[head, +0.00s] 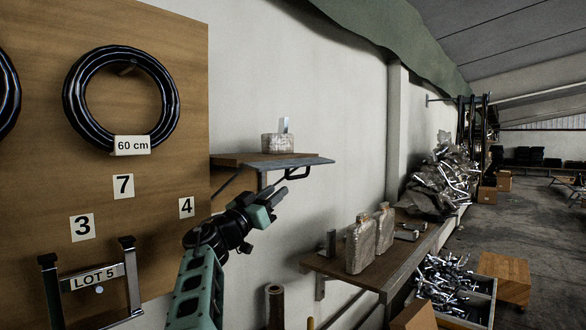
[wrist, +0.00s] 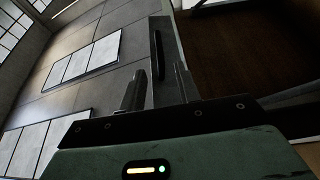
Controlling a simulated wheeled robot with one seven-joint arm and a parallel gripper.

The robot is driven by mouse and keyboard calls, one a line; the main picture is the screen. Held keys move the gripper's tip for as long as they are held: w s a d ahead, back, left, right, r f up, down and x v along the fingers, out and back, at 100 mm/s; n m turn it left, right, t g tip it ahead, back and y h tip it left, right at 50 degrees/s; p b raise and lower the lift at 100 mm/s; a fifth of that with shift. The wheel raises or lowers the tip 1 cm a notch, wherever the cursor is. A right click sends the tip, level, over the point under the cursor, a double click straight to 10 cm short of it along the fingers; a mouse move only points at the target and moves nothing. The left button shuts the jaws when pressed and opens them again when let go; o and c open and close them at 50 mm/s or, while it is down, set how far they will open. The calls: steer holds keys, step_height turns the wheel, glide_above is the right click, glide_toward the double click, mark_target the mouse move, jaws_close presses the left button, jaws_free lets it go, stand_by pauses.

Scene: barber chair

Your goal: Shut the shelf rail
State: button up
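A small wall shelf (head: 243,158) with a wooden board is in the middle of the head view. A grey rail (head: 312,161) runs along its front edge, with a dark bracket-shaped handle (head: 296,174) under its right part. My gripper (head: 281,193) is just below the handle, pointing up and right. In the wrist view the two fingers of my gripper (wrist: 158,88) stand apart with nothing held between them. A dark bar (wrist: 157,54), likely the handle, shows beyond the gap. I cannot tell whether a finger touches it.
A clear block-like item (head: 277,142) stands on the shelf. A lower bench (head: 345,272) holds wrapped bottles (head: 361,244) and metal parts. A wooden board (head: 180,60) with a black ring (head: 75,102) is at left.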

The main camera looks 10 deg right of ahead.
mark_target(293, 177)
steer(key=p+x, duration=0.3)
steer(key=x, duration=0.4)
steer(key=shift+w+d+r+p, duration=0.15)
steer(key=shift+d+r+p, duration=0.1)
steer(key=shift+p, duration=0.15)
steer(key=shift+w+d, duration=0.3)
steer(key=shift+d, duration=0.1)
jaws_close()
